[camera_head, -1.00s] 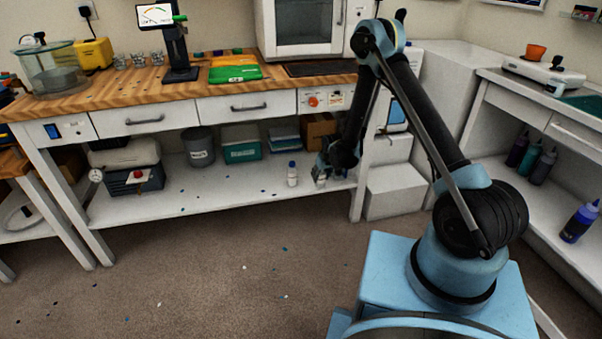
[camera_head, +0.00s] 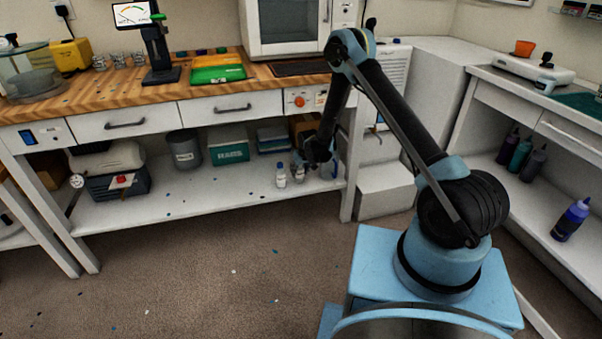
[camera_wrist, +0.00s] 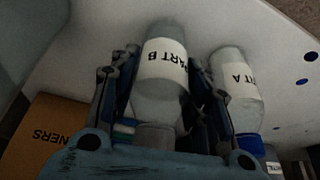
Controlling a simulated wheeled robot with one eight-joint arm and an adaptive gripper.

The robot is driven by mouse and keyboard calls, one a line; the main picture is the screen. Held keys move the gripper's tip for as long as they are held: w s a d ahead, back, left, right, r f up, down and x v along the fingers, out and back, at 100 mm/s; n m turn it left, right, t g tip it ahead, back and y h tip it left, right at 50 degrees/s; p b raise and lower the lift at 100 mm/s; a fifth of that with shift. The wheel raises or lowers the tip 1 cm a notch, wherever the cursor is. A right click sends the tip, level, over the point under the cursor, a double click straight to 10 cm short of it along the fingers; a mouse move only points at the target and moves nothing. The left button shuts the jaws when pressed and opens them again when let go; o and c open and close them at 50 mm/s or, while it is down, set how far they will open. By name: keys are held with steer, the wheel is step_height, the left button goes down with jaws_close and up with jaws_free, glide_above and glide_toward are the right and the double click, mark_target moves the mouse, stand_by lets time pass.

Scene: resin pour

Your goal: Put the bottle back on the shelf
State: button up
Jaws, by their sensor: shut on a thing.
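My gripper (camera_head: 303,163) is low over the lower shelf (camera_head: 215,194) of the wooden-topped bench. It is shut on the PART B bottle (camera_wrist: 159,86), a clear bottle with a white label and grey cap, between its fingers in the wrist view. That bottle also shows in the head view (camera_head: 299,173), partly hidden by the gripper. The PART A bottle (camera_wrist: 236,88), with a blue cap, is beside it and apart from the fingers; it stands upright on the shelf in the head view (camera_head: 281,176). I cannot tell whether the PART B bottle's base touches the shelf.
Behind the bottles are a cardboard box (camera_wrist: 61,132), a blue-lidded container (camera_head: 273,140), a green box (camera_head: 228,149) and a grey bucket (camera_head: 185,150). A bench leg (camera_head: 352,170) stands right of my gripper. The shelf left of the bottles is mostly clear.

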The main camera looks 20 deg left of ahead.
steer(key=shift+f, duration=0.4)
steer(key=shift+w+d, duration=0.1)
steer(key=shift+d, duration=0.1)
steer(key=shift+f, duration=0.1)
steer(key=o, duration=1.3)
steer(key=shift+v, duration=6.1)
